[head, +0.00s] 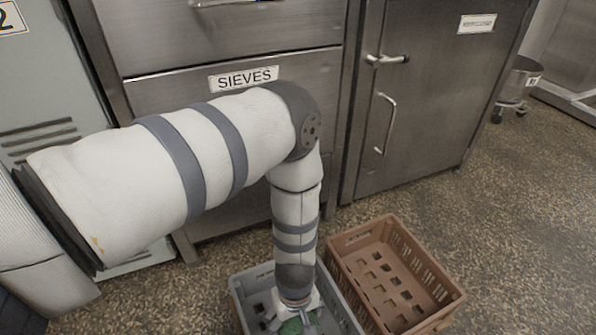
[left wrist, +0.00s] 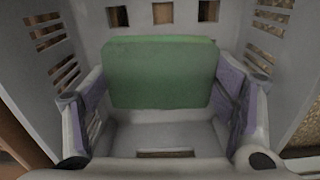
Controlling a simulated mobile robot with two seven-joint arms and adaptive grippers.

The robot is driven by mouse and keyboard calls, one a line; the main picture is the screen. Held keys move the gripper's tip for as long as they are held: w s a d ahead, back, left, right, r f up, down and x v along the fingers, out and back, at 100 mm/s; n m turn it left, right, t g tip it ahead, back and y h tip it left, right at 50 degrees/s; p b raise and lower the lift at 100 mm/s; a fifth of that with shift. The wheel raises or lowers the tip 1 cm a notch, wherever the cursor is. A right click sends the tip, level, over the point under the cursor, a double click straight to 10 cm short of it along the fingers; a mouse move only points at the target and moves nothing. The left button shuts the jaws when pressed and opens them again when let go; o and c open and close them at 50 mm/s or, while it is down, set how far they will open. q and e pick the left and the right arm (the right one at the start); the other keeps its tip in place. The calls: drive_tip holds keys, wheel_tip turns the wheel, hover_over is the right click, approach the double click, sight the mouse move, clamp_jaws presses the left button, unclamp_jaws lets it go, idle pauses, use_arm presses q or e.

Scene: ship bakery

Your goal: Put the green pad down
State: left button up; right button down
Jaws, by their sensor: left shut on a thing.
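The green pad (left wrist: 160,75) is a flat slab with rounded corners, held between the purple-lined fingers of my left gripper (left wrist: 162,88). My left gripper is shut on its two side edges. In the head view my left gripper (head: 298,312) points down into the grey crate (head: 342,312), and only a little of the green pad (head: 293,327) shows below it. The grey crate's slotted walls (left wrist: 75,20) surround the pad in the left wrist view. I cannot tell whether the pad touches the crate floor. My right gripper is not in view.
An empty brown crate (head: 388,272) stands close against the right side of the grey crate. Steel drawers labelled SIEVES (head: 180,92) and a steel cabinet door (head: 430,110) stand behind. The speckled floor (head: 530,220) is clear to the right.

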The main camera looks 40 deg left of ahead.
sight(296, 327)
use_arm(q)
drive_tip(key=shift+f+b, duration=0.95)
drive_tip(key=shift+f, duration=1.65)
drive_tip(key=o, duration=1.2)
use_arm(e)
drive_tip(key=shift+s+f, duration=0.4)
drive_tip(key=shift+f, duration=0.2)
use_arm(q)
drive_tip(key=r+p, duration=0.2)
drive_tip(key=r, duration=0.2)
drive_tip(key=r+p, duration=0.2)
drive_tip(key=r, duration=0.2)
drive_tip(key=r+p, duration=0.2)
drive_tip(key=r, duration=0.2)
drive_tip(key=shift+s+a+r, duration=0.2)
drive_tip(key=shift+a+r, duration=0.05)
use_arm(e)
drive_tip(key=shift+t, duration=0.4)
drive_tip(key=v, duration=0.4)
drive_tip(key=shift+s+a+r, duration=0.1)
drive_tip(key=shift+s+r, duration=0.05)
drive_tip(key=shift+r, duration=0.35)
use_arm(q)
drive_tip(key=shift+s+f, duration=0.1)
